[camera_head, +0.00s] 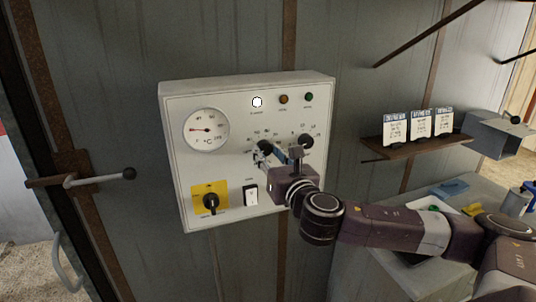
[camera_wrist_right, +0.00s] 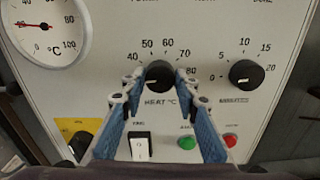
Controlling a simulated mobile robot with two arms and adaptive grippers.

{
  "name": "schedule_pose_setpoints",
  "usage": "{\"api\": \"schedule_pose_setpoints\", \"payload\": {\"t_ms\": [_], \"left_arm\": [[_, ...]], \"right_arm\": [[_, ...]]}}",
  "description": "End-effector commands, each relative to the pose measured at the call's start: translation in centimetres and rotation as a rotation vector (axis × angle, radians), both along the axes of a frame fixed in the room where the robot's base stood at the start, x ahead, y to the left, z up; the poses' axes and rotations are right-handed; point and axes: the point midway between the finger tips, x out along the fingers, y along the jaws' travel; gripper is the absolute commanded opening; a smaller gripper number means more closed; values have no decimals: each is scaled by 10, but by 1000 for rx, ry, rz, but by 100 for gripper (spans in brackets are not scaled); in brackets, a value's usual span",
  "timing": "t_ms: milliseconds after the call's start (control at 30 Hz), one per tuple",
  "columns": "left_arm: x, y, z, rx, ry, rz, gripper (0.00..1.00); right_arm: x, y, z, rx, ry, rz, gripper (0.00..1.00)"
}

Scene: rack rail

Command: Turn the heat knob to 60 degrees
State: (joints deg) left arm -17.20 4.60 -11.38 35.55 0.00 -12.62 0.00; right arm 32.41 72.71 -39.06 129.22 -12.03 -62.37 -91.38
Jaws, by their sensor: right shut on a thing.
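The black heat knob (camera_wrist_right: 159,76) sits on the white control panel (camera_head: 232,101), under a scale from 40 to 80 in the right wrist view. My right gripper (camera_wrist_right: 158,96) faces the panel, with its blue fingers on either side of the knob and shut on it. In the head view my right gripper (camera_head: 272,152) covers most of that knob. The knob's exact pointer direction is too small to read surely. The round temperature dial (camera_head: 206,129) has a red needle pointing left, near the low end. My left gripper is not in view.
A second black knob (camera_wrist_right: 246,73) is right of the heat knob. Below are a white rocker switch (camera_wrist_right: 141,147), a green button (camera_wrist_right: 187,143) and a red button (camera_wrist_right: 230,140). A yellow-plated rotary switch (camera_head: 210,200) is lower left. A shelf (camera_head: 400,150) holds cards at right.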

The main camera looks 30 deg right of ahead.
Motion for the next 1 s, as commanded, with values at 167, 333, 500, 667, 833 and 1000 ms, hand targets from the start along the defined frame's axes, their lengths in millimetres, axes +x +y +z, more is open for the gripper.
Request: {"api": "schedule_pose_setpoints", "payload": {"t_ms": [167, 333, 500, 667, 833, 1000], "left_arm": [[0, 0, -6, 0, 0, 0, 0], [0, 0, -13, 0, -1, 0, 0], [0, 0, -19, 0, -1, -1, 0], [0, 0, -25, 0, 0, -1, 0], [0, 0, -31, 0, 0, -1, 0], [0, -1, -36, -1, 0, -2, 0]], "right_arm": [[0, 0, -2, 115, -28, 0, 4], [0, 0, -3, 265, -64, 0, 4], [0, 0, -2, 423, -102, 0, 4], [0, 0, -2, 571, -138, 0, 4], [0, 0, -2, 729, -175, 0, 4], [0, 0, -2, 887, -214, 0, 4]]}}
